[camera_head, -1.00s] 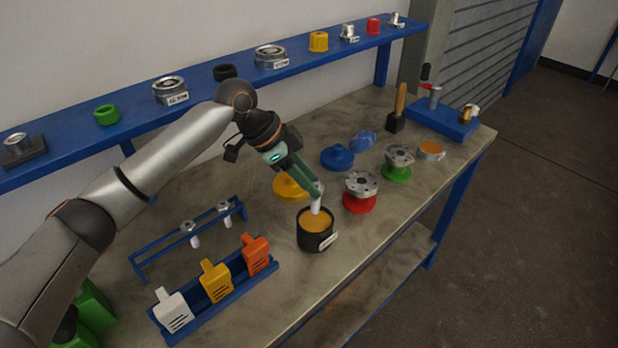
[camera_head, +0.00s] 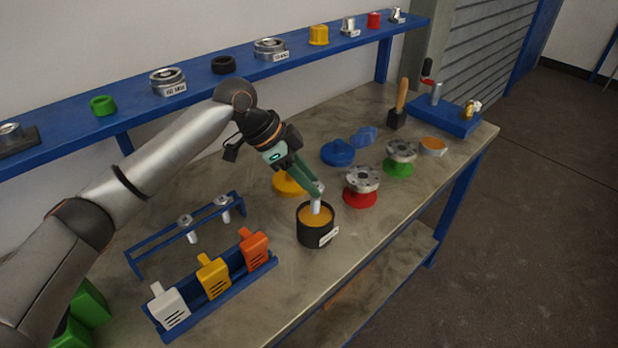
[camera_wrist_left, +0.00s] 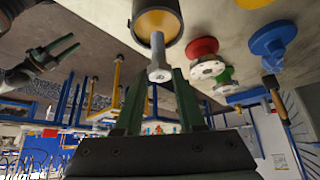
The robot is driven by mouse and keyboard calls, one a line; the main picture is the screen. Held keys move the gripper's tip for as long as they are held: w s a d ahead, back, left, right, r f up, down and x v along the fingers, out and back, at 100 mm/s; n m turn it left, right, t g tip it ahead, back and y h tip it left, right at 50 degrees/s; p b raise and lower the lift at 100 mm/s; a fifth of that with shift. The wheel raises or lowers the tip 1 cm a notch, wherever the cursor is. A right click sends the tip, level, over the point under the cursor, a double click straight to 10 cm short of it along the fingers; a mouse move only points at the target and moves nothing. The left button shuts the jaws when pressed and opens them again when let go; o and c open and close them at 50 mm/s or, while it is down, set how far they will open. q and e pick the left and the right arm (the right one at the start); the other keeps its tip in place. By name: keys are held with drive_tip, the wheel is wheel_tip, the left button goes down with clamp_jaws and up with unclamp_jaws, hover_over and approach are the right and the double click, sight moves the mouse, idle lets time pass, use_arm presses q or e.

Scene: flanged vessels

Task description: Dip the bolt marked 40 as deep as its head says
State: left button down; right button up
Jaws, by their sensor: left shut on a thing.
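My left gripper (camera_head: 313,187) is shut on a pale grey bolt (camera_head: 315,206) by its head end, above a black pot (camera_head: 314,238) with orange contents and a white label. The bolt hangs roughly upright, its lower end at or in the orange contents; the exact depth is unclear. In the left wrist view the bolt (camera_wrist_left: 157,45) runs from between the fingertips (camera_wrist_left: 158,78) into the pot's mouth (camera_wrist_left: 176,9). No number on its head is readable. Two similar bolts (camera_head: 186,222) (camera_head: 222,203) hang in a blue rack (camera_head: 190,234). My right gripper (camera_wrist_left: 62,46) is open and empty.
A blue tray (camera_head: 222,303) with white, yellow and orange tags stands in front of the rack.

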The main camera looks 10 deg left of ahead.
use_arm(q)
drive_tip(key=shift+f+b, duration=0.75)
drive_tip(key=shift+f, duration=2)
idle(0.3)
wheel_tip(320, 180, up, 6)
drive_tip(key=p, duration=0.6)
drive_tip(key=shift+f, duration=0.15)
drive_tip(key=shift+r+p, duration=0.35)
drive_tip(key=shift+r, duration=2.3)
drive_tip(key=shift+f, duration=0.1)
